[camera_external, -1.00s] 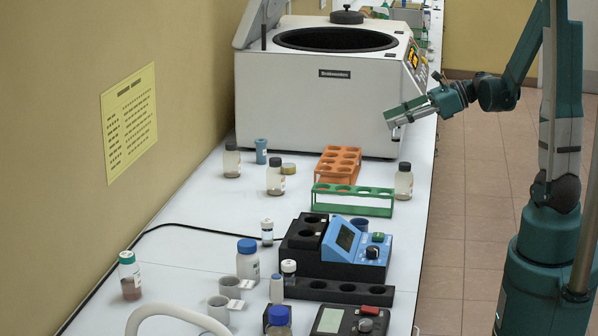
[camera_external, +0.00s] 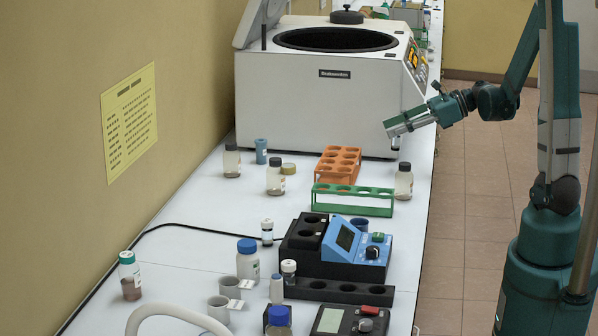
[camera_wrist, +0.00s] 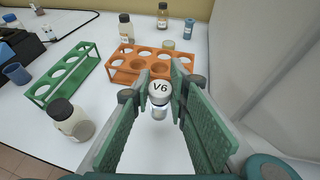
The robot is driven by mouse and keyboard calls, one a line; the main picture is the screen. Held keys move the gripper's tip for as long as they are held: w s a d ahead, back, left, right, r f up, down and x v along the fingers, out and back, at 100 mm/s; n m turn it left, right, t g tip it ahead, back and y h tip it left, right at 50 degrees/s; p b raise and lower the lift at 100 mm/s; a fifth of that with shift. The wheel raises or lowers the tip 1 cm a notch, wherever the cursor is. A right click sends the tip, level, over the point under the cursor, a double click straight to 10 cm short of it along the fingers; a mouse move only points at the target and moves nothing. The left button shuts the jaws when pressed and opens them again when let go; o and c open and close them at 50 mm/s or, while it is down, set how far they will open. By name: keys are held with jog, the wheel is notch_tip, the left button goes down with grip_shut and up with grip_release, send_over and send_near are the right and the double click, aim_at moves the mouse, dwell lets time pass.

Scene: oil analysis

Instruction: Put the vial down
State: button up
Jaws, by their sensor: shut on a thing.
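The vial (camera_wrist: 159,97) has a white cap marked V6 and a clear body. It sits between the fingertips of my gripper (camera_wrist: 161,90), which is shut on it. In the external view my gripper (camera_external: 393,128) is tilted in front of the centrifuge's right side, and the vial (camera_external: 396,143) hangs below the fingertips, small and partly hidden. The vial is above the white bench (camera_external: 330,232), right of the orange rack; the gap beneath it is hard to judge.
An orange rack (camera_external: 346,151) and a green rack (camera_external: 353,190) stand nearby; their visible holes look empty. The centrifuge (camera_external: 315,105) rises behind. Clear bench shows under the vial in the wrist view.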

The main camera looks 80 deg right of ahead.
aim_at(394, 150)
jog(key=shift+f+b, duration=0.5)
jog(key=shift+f, duration=1.4)
jog(key=shift+f, duration=0.15)
jog(key=shift+f+b, duration=0.7)
jog(key=shift+f, duration=1.25)
jog(key=shift+f, duration=0.2)
jog(key=o, duration=0.9)
jog(key=shift+r, duration=0.1)
jog(key=shift+r, duration=0.2)
jog(key=p+v, duration=0.2)
jog(key=v, duration=1)
